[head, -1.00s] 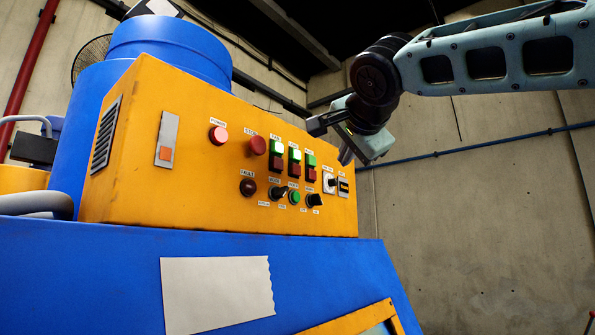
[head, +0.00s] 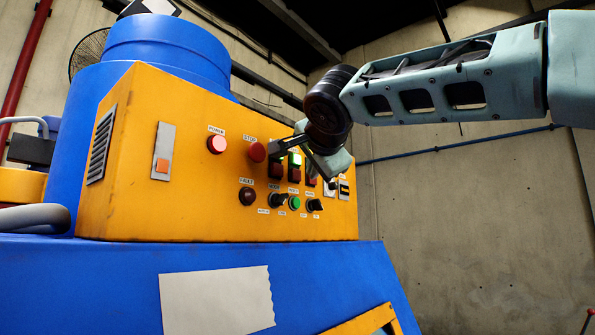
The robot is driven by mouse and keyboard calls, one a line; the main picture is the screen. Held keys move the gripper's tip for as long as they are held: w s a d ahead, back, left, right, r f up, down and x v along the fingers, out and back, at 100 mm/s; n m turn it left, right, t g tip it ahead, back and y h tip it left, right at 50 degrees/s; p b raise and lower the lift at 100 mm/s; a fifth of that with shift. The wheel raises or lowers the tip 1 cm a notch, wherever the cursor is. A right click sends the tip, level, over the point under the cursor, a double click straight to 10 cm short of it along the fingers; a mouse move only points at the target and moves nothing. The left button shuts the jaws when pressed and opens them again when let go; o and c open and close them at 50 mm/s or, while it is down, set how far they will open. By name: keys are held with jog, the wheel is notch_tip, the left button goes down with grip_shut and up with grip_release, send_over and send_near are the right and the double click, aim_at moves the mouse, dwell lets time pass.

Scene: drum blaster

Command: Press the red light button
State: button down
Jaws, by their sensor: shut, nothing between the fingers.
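An orange control panel (head: 120,200) carries several red buttons. The round POWER button (head: 217,144) glows pale red, and the round STOP button (head: 257,151) is darker. Right of them are columns of green-over-red buttons, with a left lower red button (head: 276,167) and a middle one (head: 294,174). Their small labels are partly covered or unreadable, so I cannot tell which is the light button. My gripper (head: 314,170) is shut and empty, in front of the right-hand column, which it partly hides. Contact with the panel cannot be told.
Below the columns are a dark FAULT lamp (head: 247,196), black knobs (head: 315,205) and a green button (head: 295,203). An orange switch (head: 162,165) sits at the left. The panel stands on a blue machine body (head: 100,290). Free room lies right of the panel.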

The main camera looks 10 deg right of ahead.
jog(key=shift+w+a, duration=0.35)
jog(key=shift+w, duration=0.15)
jog(key=shift+w, duration=0.1)
dwell(1.7)
jog(key=shift+w+a, duration=0.25)
jog(key=shift+w+a+b, duration=0.25)
jog(key=shift+w+b, duration=0.1)
dwell(0.9)
jog(key=shift+s, duration=0.1)
jog(key=shift+s+d+b, duration=0.5)
jog(key=shift+s+b, duration=0.1)
jog(key=shift+b, duration=0.15)
jog(key=shift+s+d+b, duration=0.75)
jog(key=shift+s+b, duration=0.05)
jog(key=shift+s, duration=0.25)
jog(key=shift+s+d+b, duration=0.75)
jog(key=shift+s, duration=0.25)
